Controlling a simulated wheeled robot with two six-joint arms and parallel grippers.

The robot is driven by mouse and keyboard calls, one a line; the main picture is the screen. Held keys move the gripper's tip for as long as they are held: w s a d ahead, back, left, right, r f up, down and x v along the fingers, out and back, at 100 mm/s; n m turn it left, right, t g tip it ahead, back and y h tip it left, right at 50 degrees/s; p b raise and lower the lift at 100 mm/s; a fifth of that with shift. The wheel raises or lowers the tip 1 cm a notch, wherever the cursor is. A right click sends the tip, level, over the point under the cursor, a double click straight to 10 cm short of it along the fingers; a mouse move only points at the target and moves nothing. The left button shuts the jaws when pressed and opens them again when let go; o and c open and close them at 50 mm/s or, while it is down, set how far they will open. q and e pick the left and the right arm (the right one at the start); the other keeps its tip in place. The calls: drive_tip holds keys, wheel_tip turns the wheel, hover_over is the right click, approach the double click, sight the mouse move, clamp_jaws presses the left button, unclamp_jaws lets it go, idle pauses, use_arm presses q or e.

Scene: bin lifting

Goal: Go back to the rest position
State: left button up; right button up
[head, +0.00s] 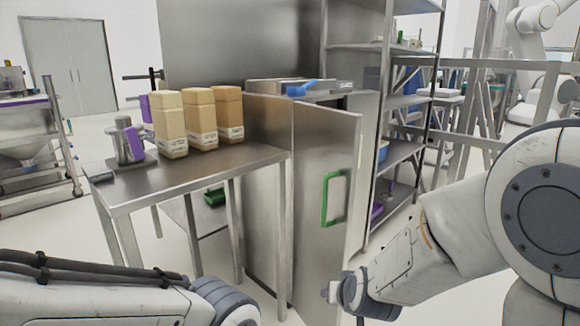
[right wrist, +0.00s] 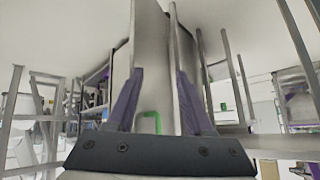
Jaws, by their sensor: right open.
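My right arm (head: 440,240) comes in from the right in the head view, its wrist low in front of the metal cabinet. In the right wrist view my right gripper (right wrist: 160,72) is open, with its two purple fingers apart and nothing seen held between them. The cabinet door (head: 322,200) and its green handle (head: 334,198) stand beyond it; the handle also shows in the right wrist view (right wrist: 150,114). My left arm (head: 100,300) lies along the bottom left of the head view; its gripper is out of the picture.
A steel table (head: 200,178) stands at centre left with three tan containers (head: 169,128) and a metal device with a purple part (head: 127,145). The cabinet door stands ajar. A tall shelf rack (head: 400,150) is behind right. Floor shows left of the table.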

drive_tip(key=s+d+f+g, duration=0.4)
drive_tip(key=s+d+g, duration=0.3)
drive_tip(key=s, duration=0.6)
drive_tip(key=s+a+r+n+g, duration=0.1)
drive_tip(key=s+a+r+n, duration=0.25)
drive_tip(key=s+a, duration=0.3)
drive_tip(key=s+a+r+n+g, duration=0.1)
drive_tip(key=s+a+r+n, duration=0.2)
drive_tip(key=s+a+n, duration=0.3)
wheel_tip(320, 180, up, 31)
drive_tip(key=m+p, duration=0.1)
drive_tip(key=p, duration=3)
drive_tip(key=shift+s+r+m+p, duration=0.2)
drive_tip(key=shift+s+m+p, duration=0.15)
